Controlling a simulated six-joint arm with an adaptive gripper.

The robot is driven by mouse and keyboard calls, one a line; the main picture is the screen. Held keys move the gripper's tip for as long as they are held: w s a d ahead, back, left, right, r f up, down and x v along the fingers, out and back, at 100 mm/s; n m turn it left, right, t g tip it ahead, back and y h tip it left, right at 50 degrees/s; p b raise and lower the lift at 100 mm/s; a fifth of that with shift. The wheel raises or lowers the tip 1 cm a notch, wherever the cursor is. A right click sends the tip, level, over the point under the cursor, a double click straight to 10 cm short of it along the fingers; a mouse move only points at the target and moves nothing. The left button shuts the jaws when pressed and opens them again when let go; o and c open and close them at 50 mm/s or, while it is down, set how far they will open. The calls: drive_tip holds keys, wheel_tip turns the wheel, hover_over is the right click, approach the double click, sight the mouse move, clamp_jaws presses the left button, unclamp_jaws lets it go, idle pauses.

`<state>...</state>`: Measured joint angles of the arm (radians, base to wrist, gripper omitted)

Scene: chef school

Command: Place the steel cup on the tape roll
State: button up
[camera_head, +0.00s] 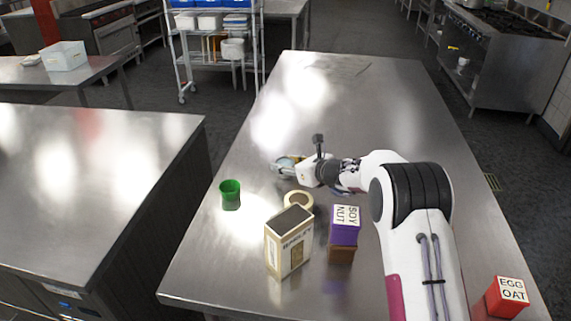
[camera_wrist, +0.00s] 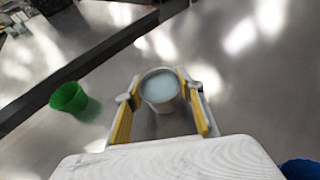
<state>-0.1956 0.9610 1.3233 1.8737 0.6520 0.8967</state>
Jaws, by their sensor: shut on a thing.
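The steel cup (camera_wrist: 161,90) sits between the two yellow-padded fingers of my gripper (camera_wrist: 158,84) in the wrist view, its round top facing the camera. My gripper is shut on it. In the head view my gripper (camera_head: 285,165) is over the middle of the table, left of my wrist, and the cup is hard to make out there. The tape roll (camera_head: 301,197) lies on the table, nearer the camera than my gripper. Its near side is partly hidden by the barley box. The cup is apart from the roll.
A barley box (camera_head: 288,246) stands just in front of the roll. A green cup (camera_head: 230,195) stands left. A red egg oat box (camera_head: 507,296) is near right. The far table is clear.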

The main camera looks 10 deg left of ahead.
sight(292, 166)
drive_tip(key=shift+f, duration=0.2)
drive_tip(key=o, duration=1.2)
drive_tip(key=shift+c, duration=0.2)
drive_tip(key=shift+s+d, duration=0.1)
drive_tip(key=shift+d, duration=0.05)
drive_tip(key=shift+v, duration=3.75)
